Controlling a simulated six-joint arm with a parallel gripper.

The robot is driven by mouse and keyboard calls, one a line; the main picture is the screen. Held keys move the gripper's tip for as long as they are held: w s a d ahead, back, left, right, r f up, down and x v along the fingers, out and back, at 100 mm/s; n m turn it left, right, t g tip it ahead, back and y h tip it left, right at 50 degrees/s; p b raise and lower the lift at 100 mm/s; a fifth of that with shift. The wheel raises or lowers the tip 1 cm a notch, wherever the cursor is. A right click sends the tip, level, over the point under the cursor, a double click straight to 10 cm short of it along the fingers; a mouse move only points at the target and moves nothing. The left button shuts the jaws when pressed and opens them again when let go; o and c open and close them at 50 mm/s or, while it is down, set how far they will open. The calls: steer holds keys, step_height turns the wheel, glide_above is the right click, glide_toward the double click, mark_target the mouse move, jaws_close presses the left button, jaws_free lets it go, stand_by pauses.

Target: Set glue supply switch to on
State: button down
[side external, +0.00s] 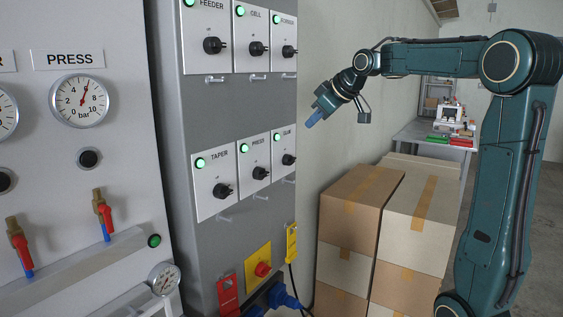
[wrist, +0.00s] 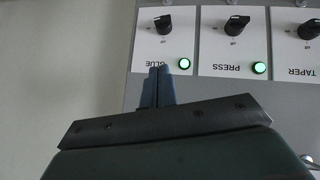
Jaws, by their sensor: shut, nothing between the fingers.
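The glue switch is a black rotary knob (side external: 288,159) on a white plate at the right end of the lower switch row. A lit green lamp (side external: 277,137) sits above it. In the wrist view, which is upside down, the glue knob (wrist: 163,23) shows beyond my fingertips, and the fingers partly cover the GLUE label. I cannot tell clearly which position the knob points to. My gripper (side external: 311,122) has blue fingers, shut and empty, in front of the cabinet and apart from the knob. The fingers also show in the wrist view (wrist: 158,72).
The press knob (wrist: 237,24) and taper knob (side external: 222,190) are beside the glue switch, with more switches in the row above. Clear guards stick out below the switches. A yellow emergency-stop box (side external: 258,262) is lower down. Stacked cartons (side external: 350,210) stand right of the cabinet.

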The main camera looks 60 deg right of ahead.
glide_above(290, 160)
steer(key=s, duration=0.3)
step_height(290, 160, down, 5)
steer(key=shift+w+d+f, duration=0.1)
steer(key=shift+d+f, duration=0.1)
steer(key=shift+f, duration=0.55)
steer(key=shift+w+d+f, duration=0.15)
steer(key=shift+d+f, duration=0.05)
steer(key=shift+f, duration=0.55)
steer(key=shift+w+d+f, duration=0.1)
steer(key=shift+d+f, duration=0.1)
steer(key=shift+f, duration=0.55)
